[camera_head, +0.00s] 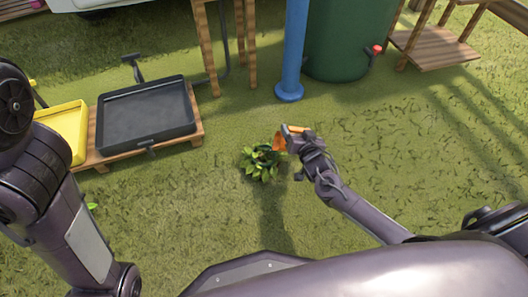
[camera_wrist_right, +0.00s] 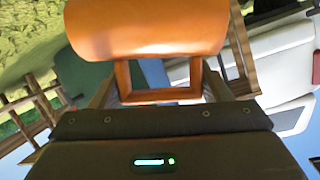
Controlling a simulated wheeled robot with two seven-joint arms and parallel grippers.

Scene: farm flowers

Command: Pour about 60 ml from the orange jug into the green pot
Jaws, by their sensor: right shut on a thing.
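The orange jug (camera_head: 281,142) is near the middle of the head view, just above and beside a leafy green plant (camera_head: 262,165). My right gripper (camera_head: 303,138) is shut on the jug's handle. In the right wrist view the jug's rounded orange body (camera_wrist_right: 148,28) fills the top, and its square handle (camera_wrist_right: 160,96) is between the fingers. The jug looks tilted, but its mouth and any flowing liquid cannot be made out. The green pot cannot be made out; leaves cover the spot below the jug. My left arm shows at the left, its gripper out of view.
A black tray (camera_head: 145,112) and a yellow tray (camera_head: 66,128) stand on a low wooden stand at the left. A blue post (camera_head: 294,50) and a dark green barrel (camera_head: 345,40) with a red tap stand behind. Open grass lies around the plant.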

